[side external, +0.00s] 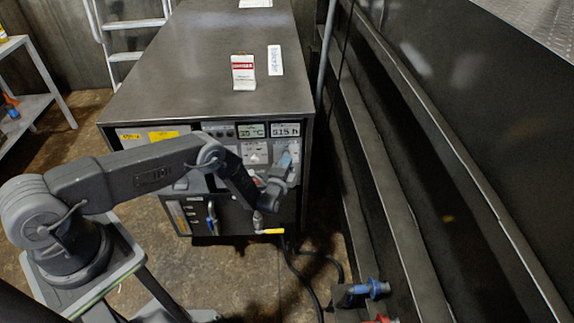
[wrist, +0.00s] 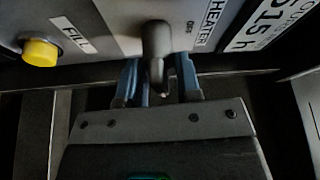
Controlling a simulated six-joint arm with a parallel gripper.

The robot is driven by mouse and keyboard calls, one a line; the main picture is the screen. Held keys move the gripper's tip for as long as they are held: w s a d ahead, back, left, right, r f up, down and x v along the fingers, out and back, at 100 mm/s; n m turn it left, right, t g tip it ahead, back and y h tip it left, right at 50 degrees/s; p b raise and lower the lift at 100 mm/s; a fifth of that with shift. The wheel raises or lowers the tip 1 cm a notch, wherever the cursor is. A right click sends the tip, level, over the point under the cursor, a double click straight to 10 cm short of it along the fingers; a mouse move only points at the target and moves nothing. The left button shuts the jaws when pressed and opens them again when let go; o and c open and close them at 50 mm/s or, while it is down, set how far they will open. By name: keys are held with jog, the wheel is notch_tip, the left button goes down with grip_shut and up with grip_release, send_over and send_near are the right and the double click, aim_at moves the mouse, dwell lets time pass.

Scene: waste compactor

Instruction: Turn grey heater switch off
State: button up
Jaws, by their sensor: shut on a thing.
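The grey heater switch (wrist: 156,45) is a dark grey lever on the panel in the wrist view, beside the HEATER label (wrist: 212,22) and a small OFF marking (wrist: 189,25). My gripper (wrist: 156,72) has its blue fingers on either side of the lever and is shut on it. Part of the lever's lower end is dark and hard to make out. In the side external view my gripper (side external: 286,163) is at the right part of the machine's front panel and hides the switch.
A yellow button (wrist: 40,52) with a FILL label (wrist: 70,34) is to the left of the switch. A yellow-handled valve (side external: 270,231) is below. A dark wall (side external: 455,140) stands close on the right.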

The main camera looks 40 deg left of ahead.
jog(key=n+t+y, duration=0.1)
jog(key=n, duration=0.3)
jog(key=shift+n, duration=0.3)
jog(key=shift+n+y, duration=1.5)
jog(key=shift+n, duration=1.2)
jog(key=o, duration=0.6)
jog(key=v, duration=1.4)
jog(key=shift+a+f, duration=0.1)
